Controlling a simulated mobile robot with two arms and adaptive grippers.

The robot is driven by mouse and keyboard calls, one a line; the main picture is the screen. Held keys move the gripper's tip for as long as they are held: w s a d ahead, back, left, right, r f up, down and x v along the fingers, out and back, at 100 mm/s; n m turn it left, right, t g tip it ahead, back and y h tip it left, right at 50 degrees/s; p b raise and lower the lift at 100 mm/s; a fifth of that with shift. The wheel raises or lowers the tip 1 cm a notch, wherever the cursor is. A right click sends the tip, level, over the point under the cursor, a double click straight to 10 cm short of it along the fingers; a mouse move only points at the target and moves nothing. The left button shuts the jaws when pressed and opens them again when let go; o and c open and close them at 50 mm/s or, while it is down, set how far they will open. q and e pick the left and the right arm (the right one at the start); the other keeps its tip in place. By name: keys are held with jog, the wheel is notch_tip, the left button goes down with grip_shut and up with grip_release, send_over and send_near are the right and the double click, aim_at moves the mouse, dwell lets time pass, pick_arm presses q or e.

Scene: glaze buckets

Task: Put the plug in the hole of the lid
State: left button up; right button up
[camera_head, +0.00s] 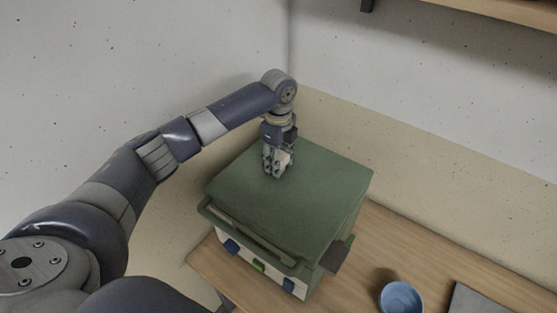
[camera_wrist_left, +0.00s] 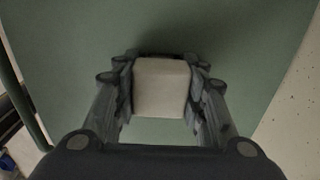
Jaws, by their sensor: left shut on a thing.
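The lid (camera_head: 325,185) is the flat green top of a box-like kiln on the table. My left gripper (camera_head: 275,172) points straight down over the middle of the lid, toward its back. It is shut on a pale, block-shaped plug (camera_wrist_left: 162,88), which sits between both fingers in the left wrist view. A small pale part of the plug (camera_head: 287,158) shows beside the fingers in the head view. The hole is not visible; the gripper and plug may cover it. A dark patch lies on the lid just beyond the plug in the wrist view. I cannot tell whether the plug touches the lid.
The kiln's front has a handle bar (camera_head: 248,237) and blue and green parts below it. A blue bowl (camera_head: 401,298) and a dark grey slab (camera_head: 480,302) are on the wooden table (camera_head: 385,240) to the right. Walls stand close behind; a shelf (camera_head: 500,12) hangs at upper right.

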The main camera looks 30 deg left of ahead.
pick_arm(q)
jog(key=shift+f, duration=0.2)
jog(key=shift+f, duration=0.15)
jog(key=o, duration=1.4)
jog(key=shift+r, duration=4.1)
